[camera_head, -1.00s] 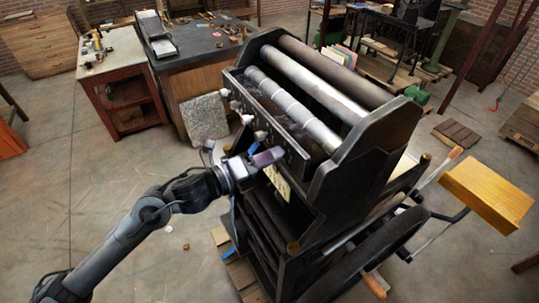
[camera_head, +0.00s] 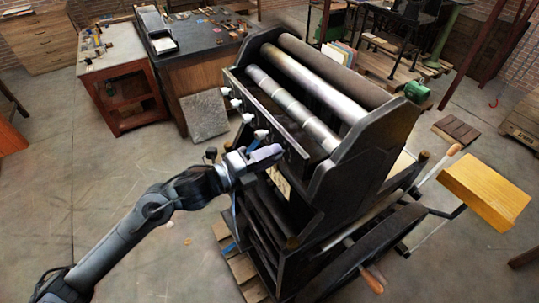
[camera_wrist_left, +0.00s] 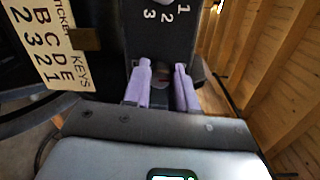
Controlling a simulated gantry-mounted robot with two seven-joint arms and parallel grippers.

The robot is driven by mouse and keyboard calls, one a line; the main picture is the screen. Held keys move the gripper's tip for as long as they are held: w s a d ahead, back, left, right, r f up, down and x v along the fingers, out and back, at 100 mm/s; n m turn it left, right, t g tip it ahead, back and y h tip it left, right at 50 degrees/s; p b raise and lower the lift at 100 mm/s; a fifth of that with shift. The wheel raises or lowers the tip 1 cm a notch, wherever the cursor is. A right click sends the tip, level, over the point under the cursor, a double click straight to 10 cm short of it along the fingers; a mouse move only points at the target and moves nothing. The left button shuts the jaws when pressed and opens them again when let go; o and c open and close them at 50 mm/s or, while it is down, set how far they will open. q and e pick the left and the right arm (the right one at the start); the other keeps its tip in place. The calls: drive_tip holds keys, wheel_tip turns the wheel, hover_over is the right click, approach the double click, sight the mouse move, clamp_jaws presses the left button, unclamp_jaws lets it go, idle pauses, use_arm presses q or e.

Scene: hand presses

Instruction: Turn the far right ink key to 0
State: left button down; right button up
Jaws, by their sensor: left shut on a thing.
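The press (camera_head: 345,165) carries a row of white ink keys (camera_head: 247,118) along its front rail. My left gripper (camera_head: 277,151) is at the right end of this row, and its fingers cover the far right ink key in the head view. In the left wrist view the two pale purple fingers (camera_wrist_left: 162,84) close around this grey key (camera_wrist_left: 161,73), with a small reddish mark between them. The numerals 1, 2 and 3 (camera_wrist_left: 166,14) show on the dark plate beyond it. The 0 is not visible. My right gripper is not in view.
A yellow board (camera_head: 487,192) sticks out on the press's right. A red-framed bench (camera_head: 125,90) and a dark-topped table (camera_head: 200,45) stand behind left. The floor at left is clear.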

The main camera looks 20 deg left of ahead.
use_arm(q)
drive_tip(key=c, duration=0.9)
unclamp_jaws()
drive_tip(key=b+v, duration=0.3)
drive_tip(key=v, duration=0.7)
drive_tip(key=shift+s+a, duration=0.3)
